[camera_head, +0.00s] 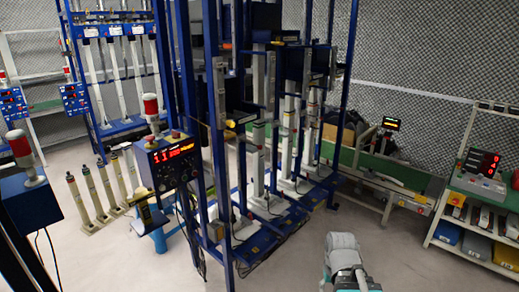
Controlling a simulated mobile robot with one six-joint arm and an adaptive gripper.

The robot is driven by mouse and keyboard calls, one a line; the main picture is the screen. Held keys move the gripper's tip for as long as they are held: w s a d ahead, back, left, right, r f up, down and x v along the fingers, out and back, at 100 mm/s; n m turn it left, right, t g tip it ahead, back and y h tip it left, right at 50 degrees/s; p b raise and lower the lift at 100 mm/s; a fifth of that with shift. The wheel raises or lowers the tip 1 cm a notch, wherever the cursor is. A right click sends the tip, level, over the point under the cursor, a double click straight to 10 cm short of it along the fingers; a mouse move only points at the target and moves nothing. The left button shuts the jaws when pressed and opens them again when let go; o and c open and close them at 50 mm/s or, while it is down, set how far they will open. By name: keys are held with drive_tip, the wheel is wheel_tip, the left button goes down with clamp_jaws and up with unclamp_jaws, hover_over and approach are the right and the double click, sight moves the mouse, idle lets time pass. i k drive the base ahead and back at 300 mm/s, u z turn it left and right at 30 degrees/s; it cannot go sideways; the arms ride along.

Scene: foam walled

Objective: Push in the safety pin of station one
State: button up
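A tall blue-framed test rig (226,200) stands in the middle of the head view, with several upright grey columns on its blue base. A control box (172,160) with a lit red display and a red-and-white beacon sits at its left front. I cannot tell which column is station one. The safety pin is too small or hidden to make out. A yellow-marked black part (240,122) sits partway up the rig's front. My arm (343,258), white and teal, shows at the bottom right of centre, apart from the rig. My gripper is not in view.
Several thin posts (103,192) stand on the floor left of the rig. A second blue rig (127,124) is behind them. A green-topped bench (392,172) and a shelf with bins (475,244) are at right. The floor in front of the rig is clear.

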sight(261, 147)
drive_tip(key=i, duration=1)
